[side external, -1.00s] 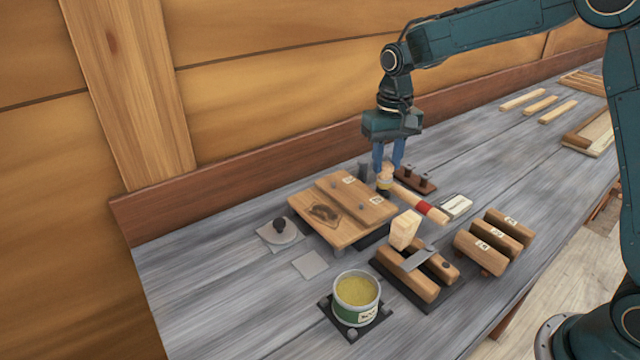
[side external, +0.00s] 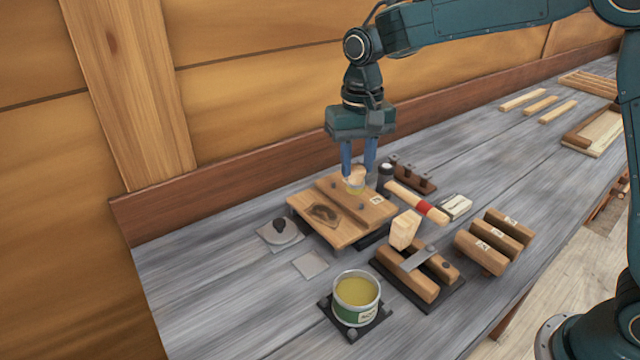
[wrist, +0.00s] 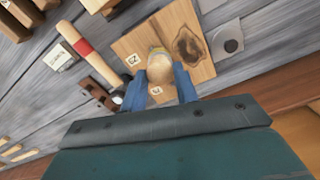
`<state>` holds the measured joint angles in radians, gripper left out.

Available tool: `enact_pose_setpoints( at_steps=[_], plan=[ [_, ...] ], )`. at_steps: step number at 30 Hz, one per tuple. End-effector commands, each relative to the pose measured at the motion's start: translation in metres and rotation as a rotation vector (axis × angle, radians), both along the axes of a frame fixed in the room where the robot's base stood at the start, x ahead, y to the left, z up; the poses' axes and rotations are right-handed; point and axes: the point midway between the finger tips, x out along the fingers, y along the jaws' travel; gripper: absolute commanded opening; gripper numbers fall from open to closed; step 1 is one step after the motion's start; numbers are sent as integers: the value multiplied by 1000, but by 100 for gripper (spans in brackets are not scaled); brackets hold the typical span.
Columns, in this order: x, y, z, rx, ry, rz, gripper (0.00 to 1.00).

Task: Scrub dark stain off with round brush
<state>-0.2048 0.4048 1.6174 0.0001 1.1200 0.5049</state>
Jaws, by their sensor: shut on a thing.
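The dark stain (side external: 324,214) is an irregular brown patch on the lower board of a wooden panel (side external: 342,237). It also shows in the wrist view (wrist: 190,46), to the right of the brush. My gripper (side external: 357,172) is shut on the round brush (side external: 356,181), which has a pale wooden body and a yellowish lower band. In the wrist view the brush (wrist: 159,68) sits between the blue fingers. My gripper holds it over the upper board, behind and to the right of the stain. I cannot tell whether its bristles touch the board.
An open tin (side external: 357,292) stands in front. Wooden blocks (side external: 496,241) stand at the right. The left bench front is clear.

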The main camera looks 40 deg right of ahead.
Motion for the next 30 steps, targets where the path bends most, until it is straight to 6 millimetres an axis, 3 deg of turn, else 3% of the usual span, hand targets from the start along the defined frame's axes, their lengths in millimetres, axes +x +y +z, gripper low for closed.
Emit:
enact_pose_setpoints(
  at_steps=[3, 9, 19, 30],
  plan=[
    [-7, 25, 11, 1, -3, 4, 10],
    [-13, 44, 18, 1, -1, -1, 10],
    [-14, 45, 16, 0, 0, -2, 10],
    [-14, 45, -2, -1, 1, -2, 10]
  ],
)
